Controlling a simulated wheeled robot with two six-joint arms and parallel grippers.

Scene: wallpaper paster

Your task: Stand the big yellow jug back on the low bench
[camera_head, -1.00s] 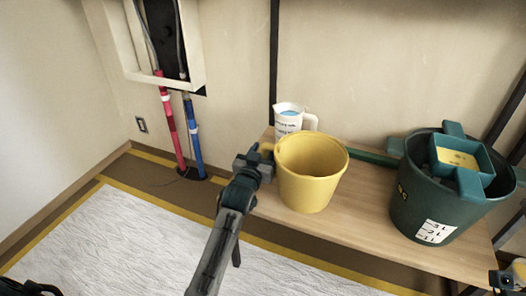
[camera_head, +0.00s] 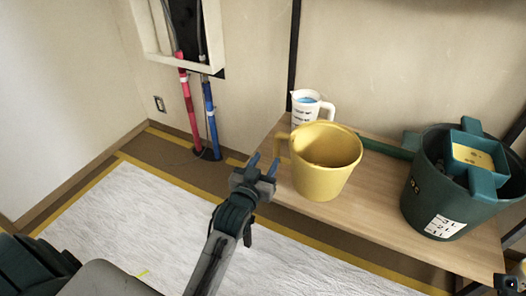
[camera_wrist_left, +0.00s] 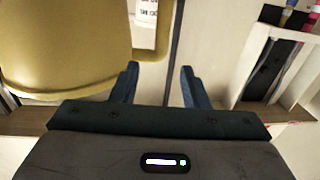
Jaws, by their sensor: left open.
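The big yellow jug (camera_head: 325,165) stands upright on the low wooden bench (camera_head: 380,217), near its left end. Its handle (camera_head: 282,147) points left. My left gripper (camera_head: 264,164) is open and empty, just left of the jug's handle and apart from it. In the left wrist view the yellow jug (camera_wrist_left: 65,45) fills the upper left, and the open fingers of my left gripper (camera_wrist_left: 158,82) have nothing between them. My right gripper cannot be made out in these views.
A small white measuring jug (camera_head: 308,108) stands behind the yellow jug. A dark green bucket (camera_head: 425,190) holding a green and yellow item (camera_head: 472,153) stands to the right. Red (camera_head: 190,105) and blue (camera_head: 210,115) pipes run down the wall at left. White sheeting covers the floor.

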